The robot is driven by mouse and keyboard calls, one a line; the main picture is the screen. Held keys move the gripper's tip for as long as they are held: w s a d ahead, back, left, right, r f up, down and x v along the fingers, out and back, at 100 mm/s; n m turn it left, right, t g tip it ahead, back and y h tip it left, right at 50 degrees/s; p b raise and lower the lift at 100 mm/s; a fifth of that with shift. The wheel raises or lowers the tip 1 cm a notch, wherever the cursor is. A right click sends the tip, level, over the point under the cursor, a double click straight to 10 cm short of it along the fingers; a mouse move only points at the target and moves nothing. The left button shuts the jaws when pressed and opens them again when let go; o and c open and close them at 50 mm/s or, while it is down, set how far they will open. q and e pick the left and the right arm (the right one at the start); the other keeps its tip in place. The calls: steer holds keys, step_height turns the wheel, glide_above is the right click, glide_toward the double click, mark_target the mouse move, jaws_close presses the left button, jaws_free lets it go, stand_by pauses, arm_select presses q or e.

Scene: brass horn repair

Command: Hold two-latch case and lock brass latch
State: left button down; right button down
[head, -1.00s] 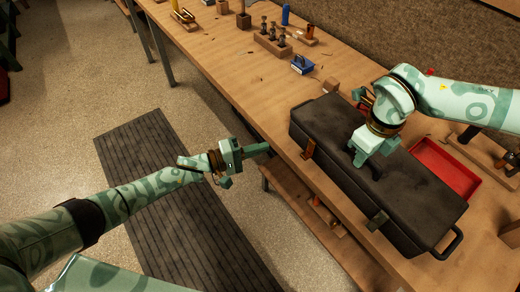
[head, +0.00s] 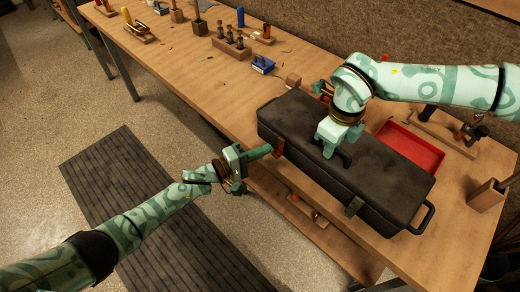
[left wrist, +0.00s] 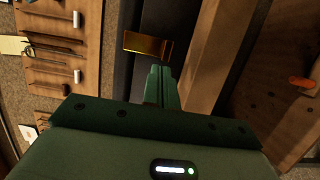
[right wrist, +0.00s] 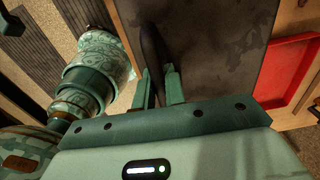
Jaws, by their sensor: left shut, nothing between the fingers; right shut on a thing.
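The dark two-latch case (head: 390,180) lies closed-looking along the bench's front edge. The brass latch (head: 278,147) is on its front side, toward the left end; it also shows in the left wrist view (left wrist: 147,45). A darker second latch (head: 355,206) sits further right. My left gripper (head: 268,151) is shut and empty, its tips close beside the brass latch; in the left wrist view they (left wrist: 163,80) point just below it. I cannot tell whether they touch. My right gripper (head: 331,150) is shut on the case's top handle (right wrist: 151,45), partly hidden by the fingers.
A red tray (head: 410,147) lies behind the case. A blue box (head: 263,65) and a wooden tool rack (head: 231,45) stand further back left on the bench (head: 190,75). A lower shelf (head: 330,235) runs under the bench front.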

arm_select(q)
steer(key=shift+s+d, duration=1)
steer(key=shift+d, duration=0.05)
steer(key=shift+w+a, duration=0.1)
steer(key=w+a, duration=0.2)
steer(key=shift+w+a, duration=0.4)
steer(key=v, duration=1)
steer(key=shift+f, duration=0.1)
arm_select(e)
steer(key=c, duration=1.4)
jaws_free()
